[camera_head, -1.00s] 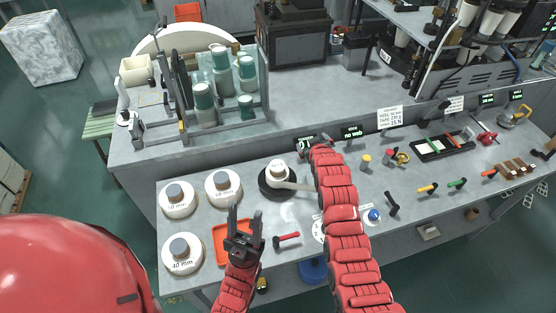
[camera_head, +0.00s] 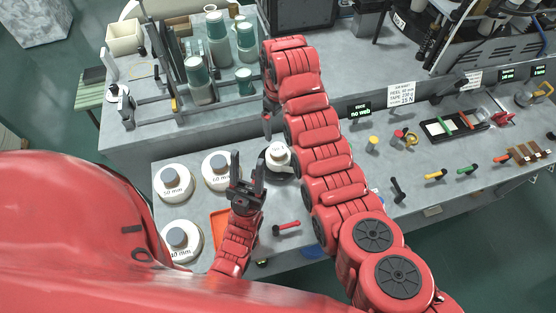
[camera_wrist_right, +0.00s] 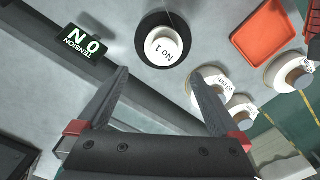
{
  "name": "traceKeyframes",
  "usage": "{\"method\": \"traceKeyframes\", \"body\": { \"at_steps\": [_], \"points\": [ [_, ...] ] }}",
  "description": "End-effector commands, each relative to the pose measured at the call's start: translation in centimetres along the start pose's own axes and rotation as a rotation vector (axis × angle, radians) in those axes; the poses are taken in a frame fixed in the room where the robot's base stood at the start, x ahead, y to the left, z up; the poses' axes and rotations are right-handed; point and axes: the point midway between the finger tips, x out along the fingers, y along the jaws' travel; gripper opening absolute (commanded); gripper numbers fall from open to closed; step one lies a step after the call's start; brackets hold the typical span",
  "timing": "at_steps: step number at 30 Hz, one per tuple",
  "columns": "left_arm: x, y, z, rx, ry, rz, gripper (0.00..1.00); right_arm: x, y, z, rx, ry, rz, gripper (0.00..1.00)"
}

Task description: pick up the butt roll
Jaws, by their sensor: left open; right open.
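A small white roll marked "No 1" (camera_head: 278,157) sits on a black round base (camera_head: 270,174) on the bench. It also shows in the right wrist view (camera_wrist_right: 165,47), top centre. No label says which roll is the butt roll. My right gripper (camera_wrist_right: 158,80) is open and empty, its fingers spread below that roll in the picture; in the head view its arm mostly hides it. My left gripper (camera_head: 248,170) is open, fingers pointing up, just left of the black base. It is empty.
Several large white rolls with grey cores (camera_head: 173,183) stand at the bench's left. An orange tray (camera_head: 219,225) and a red-handled tool (camera_head: 287,226) lie near the front. A rack of green-and-white spools (camera_head: 200,80) stands behind. A tension display (camera_wrist_right: 83,43) is close to my right gripper.

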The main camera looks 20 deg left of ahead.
Motion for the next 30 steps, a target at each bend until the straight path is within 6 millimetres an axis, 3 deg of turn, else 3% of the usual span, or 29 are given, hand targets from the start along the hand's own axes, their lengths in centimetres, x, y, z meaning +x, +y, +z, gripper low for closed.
{"method": "traceKeyframes", "body": {
  "at_steps": [1, 2, 6, 16, 21, 30],
  "points": [
    [-1.1, 0.1, 0.2, 0.000, 0.001, 0.000, 0.48, 1.9, -0.1, 0.0, -0.001, -0.003, -0.002, 1.00],
    [-1.4, 0.1, 0.2, 0.000, 0.001, 0.000, 0.48, 2.7, -0.1, 0.0, -0.001, -0.003, -0.002, 1.00],
    [-0.7, 0.0, 0.1, 0.000, 0.001, 0.000, 0.48, 5.1, -0.1, 0.0, -0.001, -0.001, -0.001, 1.00],
    [-0.5, 0.0, 0.1, 0.000, 0.001, 0.000, 0.48, 8.2, -0.5, 0.0, -0.001, -0.002, -0.002, 1.00],
    [-1.4, 0.1, 0.2, 0.000, 0.001, 0.000, 0.48, 11.5, -0.8, 0.1, 0.000, -0.004, -0.003, 1.00],
    [-1.4, 0.1, 0.2, 0.000, 0.001, 0.000, 0.48, 11.9, -0.7, -0.1, 0.000, 0.002, 0.001, 0.98]
  ]
}}
